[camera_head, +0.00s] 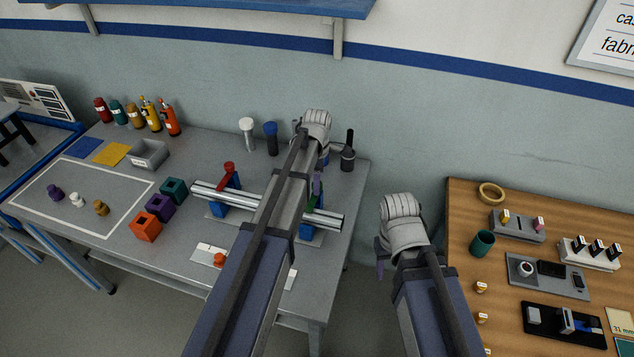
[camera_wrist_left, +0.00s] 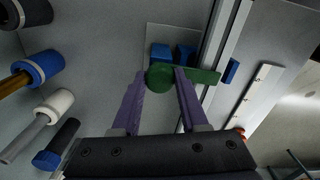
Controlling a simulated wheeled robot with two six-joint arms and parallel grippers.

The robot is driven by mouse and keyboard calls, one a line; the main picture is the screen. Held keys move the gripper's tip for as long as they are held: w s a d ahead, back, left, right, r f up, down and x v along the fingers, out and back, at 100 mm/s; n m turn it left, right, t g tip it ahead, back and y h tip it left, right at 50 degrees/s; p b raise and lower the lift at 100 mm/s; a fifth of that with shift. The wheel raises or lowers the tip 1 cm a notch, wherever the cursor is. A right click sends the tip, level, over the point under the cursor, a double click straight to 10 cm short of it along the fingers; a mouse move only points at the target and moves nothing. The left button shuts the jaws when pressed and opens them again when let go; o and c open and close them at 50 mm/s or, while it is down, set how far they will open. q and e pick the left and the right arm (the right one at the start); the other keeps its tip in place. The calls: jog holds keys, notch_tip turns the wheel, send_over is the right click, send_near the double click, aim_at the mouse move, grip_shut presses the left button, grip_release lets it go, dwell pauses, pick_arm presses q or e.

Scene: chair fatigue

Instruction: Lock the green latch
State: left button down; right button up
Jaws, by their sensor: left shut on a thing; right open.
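The green latch (camera_wrist_left: 204,76) has a round knob at one end and a flat lever that reaches across the pale metal rails in the left wrist view. My left gripper (camera_wrist_left: 161,78) is shut on the knob end, with one purple finger on each side. In the head view my left gripper (camera_head: 317,184) is over the right end of the rails, and my arm hides most of the green latch (camera_head: 314,205). My right gripper (camera_head: 380,268) is open and empty, off the right edge of the grey table; only part of its fingers shows.
A red latch (camera_head: 229,172) stands on a blue block (camera_head: 222,201) farther left on the metal rails (camera_head: 335,219). Bottles and tools stand along the back of the grey table (camera_head: 205,150). A gap separates it from the wooden table (camera_head: 462,196) at right.

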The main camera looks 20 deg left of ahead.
pick_arm(q)
jog(key=shift+n, duration=0.3)
jog(key=shift+c, duration=2.2)
grip_release()
jog(key=shift+r, duration=0.1)
notch_tip(320, 180, up, 8)
jog(key=p, duration=0.8)
jog(key=shift+f, duration=0.2)
jog(key=shift+s, duration=0.1)
